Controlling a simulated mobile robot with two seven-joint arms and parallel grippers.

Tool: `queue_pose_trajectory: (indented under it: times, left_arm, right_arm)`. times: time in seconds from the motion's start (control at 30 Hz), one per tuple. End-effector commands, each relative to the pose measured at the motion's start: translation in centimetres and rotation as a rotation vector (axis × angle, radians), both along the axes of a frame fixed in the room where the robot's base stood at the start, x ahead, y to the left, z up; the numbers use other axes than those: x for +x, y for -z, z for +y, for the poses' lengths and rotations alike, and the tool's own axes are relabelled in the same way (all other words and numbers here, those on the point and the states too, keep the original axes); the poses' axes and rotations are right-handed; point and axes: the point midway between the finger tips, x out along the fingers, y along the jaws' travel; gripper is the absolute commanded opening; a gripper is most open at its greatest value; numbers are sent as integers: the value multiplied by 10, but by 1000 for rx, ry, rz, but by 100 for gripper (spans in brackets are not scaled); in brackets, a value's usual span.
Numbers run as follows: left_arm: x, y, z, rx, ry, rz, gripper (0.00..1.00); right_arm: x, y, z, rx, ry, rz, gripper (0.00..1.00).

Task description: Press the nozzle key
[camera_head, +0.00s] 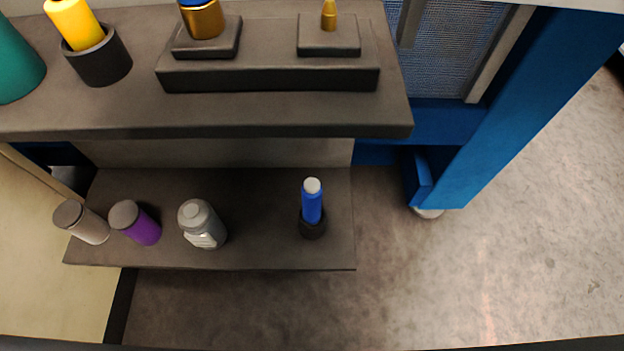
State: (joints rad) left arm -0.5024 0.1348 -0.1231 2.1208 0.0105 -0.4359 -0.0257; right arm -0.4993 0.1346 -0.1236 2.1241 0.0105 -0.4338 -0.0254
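Neither of my grippers shows in the head view. No part is clearly marked as the nozzle key, so I cannot tell which it is. On the upper shelf, a small pointed brass piece (329,15) stands upright on a dark square pad (329,47). To its left, a wider brass cylinder (204,20) with a blue top stands on another dark pad (187,50). Both pads sit on one long dark block (268,79). The tops of both brass pieces are at or near the picture's upper edge.
On the upper shelf (210,117), a yellow cylinder (76,24) stands in a dark cup (101,66) near a teal object (15,62). The lower shelf (262,245) holds a grey cylinder (82,223), a purple one (137,224), a grey bottle (203,224) and a blue cylinder (312,203). Floor is clear at right.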

Motion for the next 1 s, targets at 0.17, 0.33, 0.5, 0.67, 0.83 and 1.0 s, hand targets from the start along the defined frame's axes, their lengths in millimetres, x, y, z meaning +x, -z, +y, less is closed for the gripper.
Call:
queue_pose_trajectory:
  times: [0.17, 0.33, 0.5, 0.67, 0.83, 1.0]
  left_arm:
    - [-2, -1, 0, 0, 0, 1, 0]
    - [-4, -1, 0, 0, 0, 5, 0]
    - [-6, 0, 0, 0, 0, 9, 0]
    - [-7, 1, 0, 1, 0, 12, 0]
    - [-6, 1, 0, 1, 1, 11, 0]
    - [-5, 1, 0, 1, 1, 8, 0]
  right_arm:
    - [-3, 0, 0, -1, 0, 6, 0]
    - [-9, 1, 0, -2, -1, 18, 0]
    - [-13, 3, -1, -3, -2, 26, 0]
    - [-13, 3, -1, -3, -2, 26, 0]
    - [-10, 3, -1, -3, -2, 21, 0]
    - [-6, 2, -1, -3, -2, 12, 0]
